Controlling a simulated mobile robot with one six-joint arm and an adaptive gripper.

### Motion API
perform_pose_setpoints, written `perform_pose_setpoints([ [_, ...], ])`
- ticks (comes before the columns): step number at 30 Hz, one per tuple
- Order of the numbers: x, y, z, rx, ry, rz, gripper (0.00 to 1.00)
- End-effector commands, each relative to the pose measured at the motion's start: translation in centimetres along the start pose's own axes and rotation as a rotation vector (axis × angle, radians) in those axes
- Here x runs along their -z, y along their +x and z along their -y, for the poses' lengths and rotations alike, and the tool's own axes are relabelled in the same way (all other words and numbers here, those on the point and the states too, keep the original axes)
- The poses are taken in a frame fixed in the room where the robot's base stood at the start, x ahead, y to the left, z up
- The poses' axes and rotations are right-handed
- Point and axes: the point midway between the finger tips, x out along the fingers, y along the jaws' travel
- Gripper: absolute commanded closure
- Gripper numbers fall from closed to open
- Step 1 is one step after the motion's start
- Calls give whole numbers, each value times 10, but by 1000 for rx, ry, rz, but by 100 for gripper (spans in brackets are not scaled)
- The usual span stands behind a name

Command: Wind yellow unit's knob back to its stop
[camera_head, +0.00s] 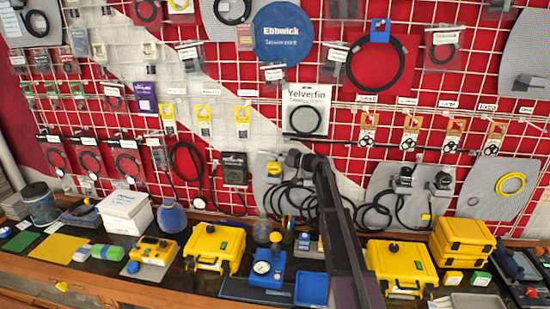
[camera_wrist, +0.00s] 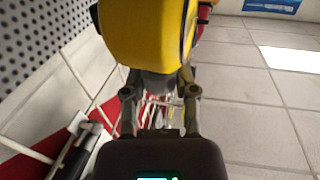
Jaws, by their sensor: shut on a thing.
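The yellow unit (camera_head: 273,168) hangs on a grey panel on the back wall, small in the head view. In the wrist view its rounded yellow body (camera_wrist: 145,32) fills the top centre, close beyond my fingers. My gripper (camera_wrist: 158,88) is shut on a greyish knob (camera_wrist: 155,84) below the yellow body. The fingers and the body hide much of the knob, so its turn angle cannot be read. In the head view my gripper (camera_head: 290,158) is at the right side of the yellow unit, and its fingers are too small to make out.
Black cables (camera_head: 290,197) hang below the yellow unit. A perforated grey panel (camera_wrist: 40,40) is close at the left in the wrist view. On the bench below stand yellow cases (camera_head: 215,248), a blue gauge unit (camera_head: 267,268) and a yellow device (camera_head: 152,250).

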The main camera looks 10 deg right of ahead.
Motion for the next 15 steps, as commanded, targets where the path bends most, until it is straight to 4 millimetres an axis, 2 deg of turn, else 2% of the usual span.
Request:
perform_pose_setpoints([
  [15,0,0,1,32,0,0,100],
])
